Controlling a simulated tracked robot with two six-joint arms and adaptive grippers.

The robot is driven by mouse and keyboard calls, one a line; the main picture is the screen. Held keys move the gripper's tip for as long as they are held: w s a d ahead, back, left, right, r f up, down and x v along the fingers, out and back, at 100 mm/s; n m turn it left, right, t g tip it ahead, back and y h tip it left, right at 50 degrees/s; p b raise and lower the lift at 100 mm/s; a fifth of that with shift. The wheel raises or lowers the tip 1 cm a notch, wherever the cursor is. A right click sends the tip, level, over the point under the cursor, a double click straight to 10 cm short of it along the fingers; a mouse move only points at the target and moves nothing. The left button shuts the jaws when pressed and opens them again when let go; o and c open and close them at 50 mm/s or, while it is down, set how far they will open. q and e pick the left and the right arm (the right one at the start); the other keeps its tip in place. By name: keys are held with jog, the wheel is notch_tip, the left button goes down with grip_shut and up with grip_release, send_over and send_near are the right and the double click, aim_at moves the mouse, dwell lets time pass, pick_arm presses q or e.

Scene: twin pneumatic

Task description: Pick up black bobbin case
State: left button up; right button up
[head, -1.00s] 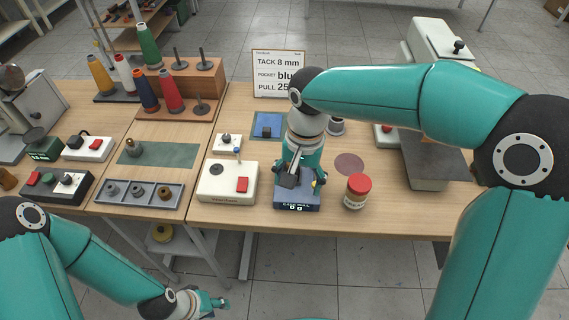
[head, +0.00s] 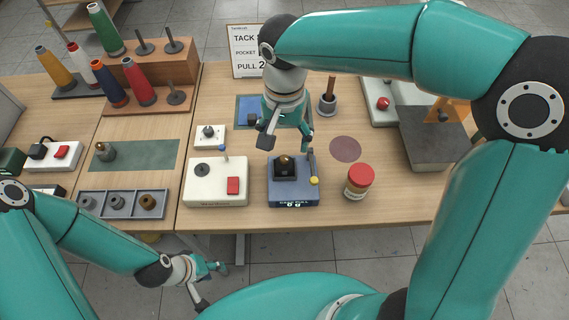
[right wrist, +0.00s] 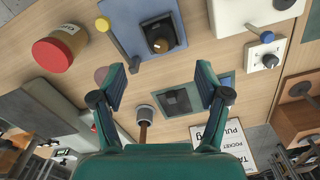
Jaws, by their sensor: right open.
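A black block with a brass-coloured round piece (head: 284,168) sits on the blue pull gauge (head: 306,190); it also shows in the right wrist view (right wrist: 158,42). I cannot tell for certain which is the bobbin case. My right gripper (head: 286,137) is open and empty, above the table between gauge and mat. My left gripper (head: 211,285) is open and empty, low in front of the table.
A red-lidded jar (head: 359,182) stands right of the gauge, and a white box with a red switch (head: 215,183) stands left. A grey cup with a brown rod (head: 328,103) is behind. A grey tray (head: 122,204) and thread cones lie further left. A brown disc (head: 345,149) lies flat.

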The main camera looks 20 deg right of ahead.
aim_at(284, 158)
notch_tip(284, 158, down, 10)
jog(key=shift+p, duration=0.3)
dwell(0.3)
jog(key=shift+w, duration=0.1)
jog(key=c, duration=1.3)
